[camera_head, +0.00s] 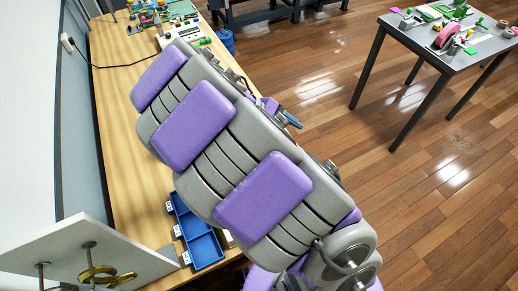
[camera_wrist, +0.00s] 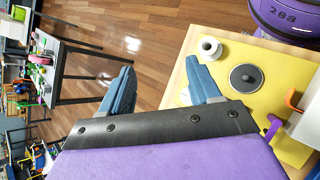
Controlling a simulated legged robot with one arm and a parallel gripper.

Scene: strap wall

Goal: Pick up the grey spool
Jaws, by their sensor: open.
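In the wrist view, a grey round disc (camera_wrist: 245,78) with a small centre knob lies on a yellow surface (camera_wrist: 285,65). It looks like the grey spool seen from its end, but I cannot be sure. My gripper (camera_wrist: 160,66) has two blue fingers spread wide with nothing between them. The disc is to the right of the right finger, apart from it. In the head view my arm covers the middle of the picture, and I cannot make out the spool there.
A white roll (camera_wrist: 210,47) stands near the disc. An orange hook (camera_wrist: 293,101) and a purple hook (camera_wrist: 272,127) are at the right. In the head view, a blue tray (camera_head: 196,232) sits on the long wooden bench (camera_head: 112,95). A grey table (camera_head: 462,62) holds a pink spool (camera_head: 447,36).

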